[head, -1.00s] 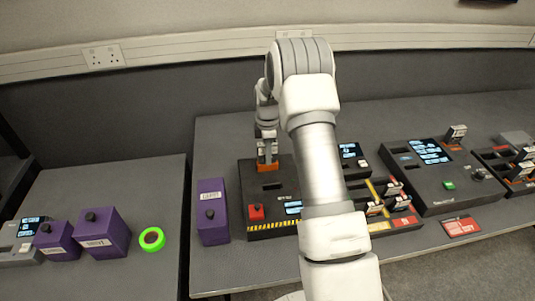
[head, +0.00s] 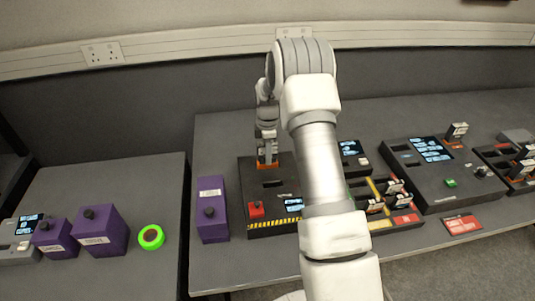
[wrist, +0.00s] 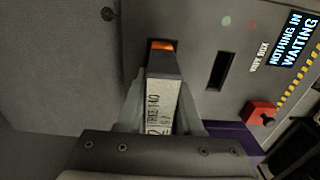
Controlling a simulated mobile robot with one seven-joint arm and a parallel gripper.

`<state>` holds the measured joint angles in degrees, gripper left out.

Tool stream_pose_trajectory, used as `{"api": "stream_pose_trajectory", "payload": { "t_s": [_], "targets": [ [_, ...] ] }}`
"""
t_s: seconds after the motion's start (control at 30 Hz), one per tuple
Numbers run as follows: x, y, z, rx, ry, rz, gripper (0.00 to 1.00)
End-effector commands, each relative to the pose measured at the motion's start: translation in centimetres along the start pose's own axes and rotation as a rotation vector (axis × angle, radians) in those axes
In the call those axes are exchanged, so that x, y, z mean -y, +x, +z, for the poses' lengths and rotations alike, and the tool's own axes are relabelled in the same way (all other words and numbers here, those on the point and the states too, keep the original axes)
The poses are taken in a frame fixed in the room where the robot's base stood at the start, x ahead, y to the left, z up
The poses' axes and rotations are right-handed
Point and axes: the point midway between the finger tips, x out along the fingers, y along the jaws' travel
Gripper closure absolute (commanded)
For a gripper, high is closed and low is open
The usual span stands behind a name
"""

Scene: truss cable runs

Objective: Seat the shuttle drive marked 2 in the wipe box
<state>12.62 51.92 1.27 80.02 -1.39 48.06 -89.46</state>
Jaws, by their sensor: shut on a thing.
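My gripper (wrist: 163,118) is shut on a dark drive (wrist: 163,66) with a white label, on which a 2 can be read near the jaws. The drive's far end is at an orange-marked slot (wrist: 162,45) in the wipe box (wrist: 200,32). How deep the drive sits in the slot cannot be told. A second, dark slot (wrist: 219,70) beside it looks empty. In the head view my gripper (head: 267,158) is over the back left of the wipe box (head: 252,185), and the drive is mostly hidden by the jaws.
A red button (head: 256,209) is on the box's front left. A purple block (head: 212,220) stands left of the box. Other units stand to the right, including a large dark console (head: 430,185).

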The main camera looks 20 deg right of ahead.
Motion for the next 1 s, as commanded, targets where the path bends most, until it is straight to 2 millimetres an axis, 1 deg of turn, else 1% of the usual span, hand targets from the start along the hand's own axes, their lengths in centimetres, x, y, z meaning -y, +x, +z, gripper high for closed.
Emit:
{"api": "stream_pose_trajectory", "payload": {
  "t_s": [0.37, 0.77, 0.8, 0.93, 0.97, 1.0],
  "targets": [
    [-0.04, 0.97, 0.02, 0.000, 0.000, 0.001, 1.00],
    [-0.05, 0.97, 0.02, 0.000, 0.000, 0.001, 1.00],
    [-0.05, 0.97, 0.02, 0.000, 0.000, 0.001, 0.58],
    [-0.04, 0.98, 0.01, 0.000, 0.000, 0.001, 0.35],
    [-0.03, 0.99, 0.01, 0.000, 0.000, 0.001, 0.30],
    [-0.03, 1.00, 0.01, 0.000, 0.000, 0.001, 0.30]
  ]
}}
